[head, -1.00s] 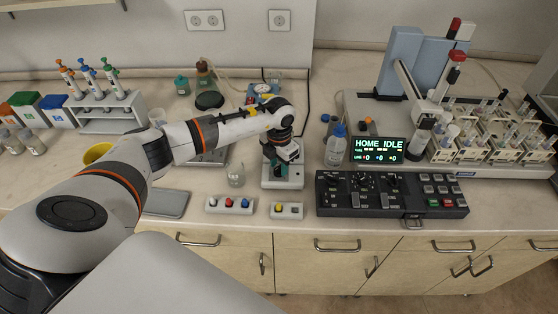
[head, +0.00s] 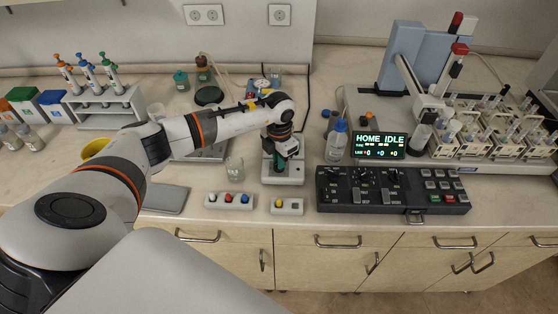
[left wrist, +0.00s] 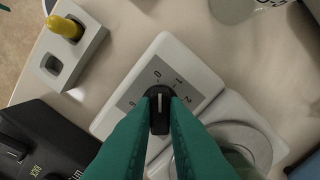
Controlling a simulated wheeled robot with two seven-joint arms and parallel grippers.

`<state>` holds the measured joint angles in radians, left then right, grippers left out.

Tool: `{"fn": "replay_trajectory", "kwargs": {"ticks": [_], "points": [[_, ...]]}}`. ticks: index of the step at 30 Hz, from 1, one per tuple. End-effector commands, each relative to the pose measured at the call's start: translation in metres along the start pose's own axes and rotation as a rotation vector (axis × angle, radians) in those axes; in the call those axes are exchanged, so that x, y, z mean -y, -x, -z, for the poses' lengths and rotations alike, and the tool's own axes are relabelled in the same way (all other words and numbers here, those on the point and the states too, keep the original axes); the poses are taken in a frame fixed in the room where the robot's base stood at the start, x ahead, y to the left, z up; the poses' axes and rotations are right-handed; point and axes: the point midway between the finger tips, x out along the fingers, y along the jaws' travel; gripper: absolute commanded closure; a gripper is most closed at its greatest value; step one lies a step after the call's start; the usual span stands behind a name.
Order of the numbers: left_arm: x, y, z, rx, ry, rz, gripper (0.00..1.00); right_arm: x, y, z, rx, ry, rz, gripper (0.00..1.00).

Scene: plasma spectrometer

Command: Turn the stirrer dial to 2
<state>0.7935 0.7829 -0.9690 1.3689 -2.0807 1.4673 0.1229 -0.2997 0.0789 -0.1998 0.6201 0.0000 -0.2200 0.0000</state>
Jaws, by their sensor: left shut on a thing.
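The stirrer (head: 296,176) is a small white unit on the bench, mostly covered by my left gripper (head: 280,164) in the head view. In the left wrist view, its white body (left wrist: 108,122) carries a grey scale with marks 0, 1 and 2. The black dial (left wrist: 160,109) sits between the teal fingertips of my left gripper (left wrist: 159,98), which is shut on it. The white pointer line on the dial points roughly at the 0 mark. The stirrer's round plate (left wrist: 240,140) is partly hidden by the fingers. My right gripper is not in view.
A glass beaker (head: 234,168) stands left of the stirrer. A black control panel (head: 390,190), wash bottle (head: 338,142) and lit display (head: 380,145) are to the right.

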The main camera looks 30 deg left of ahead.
Motion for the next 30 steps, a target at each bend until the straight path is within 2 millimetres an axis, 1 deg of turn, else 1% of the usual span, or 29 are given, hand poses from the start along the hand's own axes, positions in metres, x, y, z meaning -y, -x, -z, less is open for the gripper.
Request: {"fn": "replay_trajectory", "kwargs": {"ticks": [1, 8, 12, 30], "points": [[0.001, -0.003, 0.001, -0.003, -0.029, 0.002, 1.00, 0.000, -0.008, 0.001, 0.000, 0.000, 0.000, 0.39], [0.002, -0.004, 0.001, -0.003, -0.217, 0.004, 1.00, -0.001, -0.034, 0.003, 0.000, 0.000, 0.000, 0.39], [0.001, -0.004, 0.001, -0.004, -0.352, 0.004, 1.00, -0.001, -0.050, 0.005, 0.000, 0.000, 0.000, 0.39], [0.001, -0.003, 0.001, -0.004, -0.922, 0.004, 1.00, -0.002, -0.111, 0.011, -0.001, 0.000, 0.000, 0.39]]}}
